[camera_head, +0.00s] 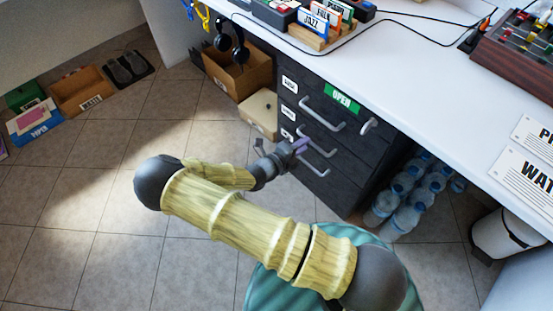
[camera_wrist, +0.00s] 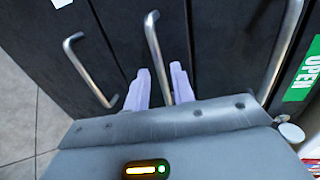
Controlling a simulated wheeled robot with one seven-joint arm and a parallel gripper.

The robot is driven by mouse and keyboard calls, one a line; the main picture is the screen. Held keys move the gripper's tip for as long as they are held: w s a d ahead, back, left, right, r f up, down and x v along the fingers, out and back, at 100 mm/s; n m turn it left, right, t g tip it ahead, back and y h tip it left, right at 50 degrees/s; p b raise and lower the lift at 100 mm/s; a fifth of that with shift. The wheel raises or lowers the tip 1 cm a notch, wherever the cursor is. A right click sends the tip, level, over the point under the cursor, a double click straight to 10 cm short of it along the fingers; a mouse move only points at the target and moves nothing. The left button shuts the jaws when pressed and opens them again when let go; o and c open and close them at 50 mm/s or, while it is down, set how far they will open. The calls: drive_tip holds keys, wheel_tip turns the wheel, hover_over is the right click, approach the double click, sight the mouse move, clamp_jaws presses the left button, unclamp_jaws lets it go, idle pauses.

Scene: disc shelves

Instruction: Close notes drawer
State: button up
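The black drawer cabinet (camera_head: 335,150) stands under the white desk and has three stacked drawers with grey bar handles. Small white labels sit on the left of the drawer fronts, too small to read, so I cannot tell which is the notes drawer. My gripper (camera_head: 300,147) is at the drawer fronts, by the middle handle (camera_head: 320,119). In the wrist view, the two lilac fingers of my gripper (camera_wrist: 161,70) are apart, with the middle handle (camera_wrist: 152,42) running between them. Contact is unclear. No drawer stands clearly out from the others.
A cardboard box (camera_head: 238,75) and a cream box (camera_head: 260,112) stand left of the cabinet. Water bottles (camera_head: 405,190) stand to its right. A green OPEN sign (camera_head: 342,98) is on the top drawer. Floor at left is mostly clear.

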drive_tip(key=p+v, duration=0.3)
drive_tip(key=v, duration=1)
drive_tip(key=shift+f, duration=0.1)
